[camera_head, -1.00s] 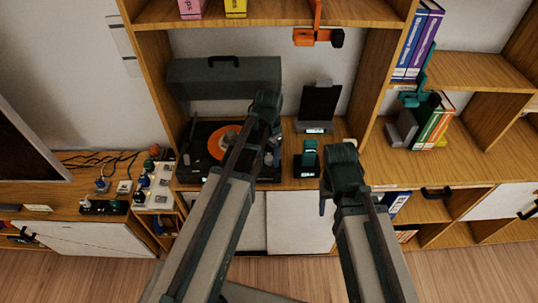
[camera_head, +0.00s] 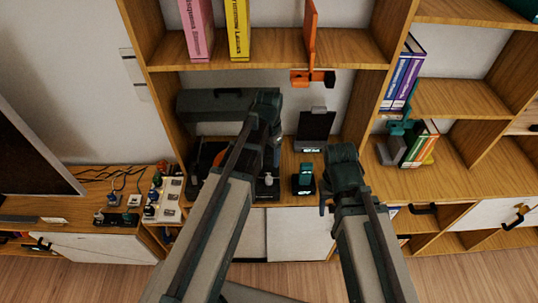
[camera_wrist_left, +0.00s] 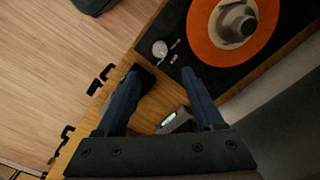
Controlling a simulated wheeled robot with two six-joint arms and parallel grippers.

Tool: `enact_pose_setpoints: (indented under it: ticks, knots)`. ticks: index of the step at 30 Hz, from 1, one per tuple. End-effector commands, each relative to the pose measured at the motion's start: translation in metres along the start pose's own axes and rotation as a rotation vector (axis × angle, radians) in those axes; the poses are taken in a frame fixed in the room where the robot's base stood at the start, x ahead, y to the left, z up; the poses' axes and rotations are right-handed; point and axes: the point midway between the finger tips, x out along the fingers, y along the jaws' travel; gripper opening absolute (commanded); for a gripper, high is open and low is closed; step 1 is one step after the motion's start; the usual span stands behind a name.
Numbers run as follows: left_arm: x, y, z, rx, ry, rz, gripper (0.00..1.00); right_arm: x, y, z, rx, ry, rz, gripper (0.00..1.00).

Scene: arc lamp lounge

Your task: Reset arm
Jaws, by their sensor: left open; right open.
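My left arm comes in from the left in the head view, its gripper (camera_head: 270,158) down by the turntable and partly hidden by the arm. In the left wrist view the left gripper (camera_wrist_left: 163,88) has its two fingers apart with nothing held between them. It is over the wooden counter beside the turntable (camera_wrist_left: 180,40) with its orange record (camera_wrist_left: 232,30). My right arm's bent joint (camera_head: 345,165) is at centre right; the right gripper (camera_head: 325,200) is mostly hidden behind it, with only a small dark part showing and no object seen in it.
A small dark stand (camera_head: 303,182) and a dark upright panel (camera_head: 314,128) stand on the counter between the arms. An orange bracket (camera_head: 312,78) hangs under the upper shelf (camera_head: 270,50). Books (camera_head: 400,75) stand to the right. Wooden floor (camera_head: 470,275) is clear in front.

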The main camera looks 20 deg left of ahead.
Motion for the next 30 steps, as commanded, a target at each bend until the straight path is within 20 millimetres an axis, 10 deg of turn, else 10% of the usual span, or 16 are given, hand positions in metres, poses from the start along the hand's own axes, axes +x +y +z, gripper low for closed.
enact_pose_setpoints:
  ticks: [22,30]
  knots:
    - [-0.014,0.004,0.002,-0.001,-0.002,-0.001,0.69,-0.014,0.001,0.001,0.001,0.000,0.000,0.57]
    - [0.018,0.107,0.044,-0.087,-0.046,-0.043,0.69,0.018,-0.002,-0.001,0.001,0.000,0.000,0.57]
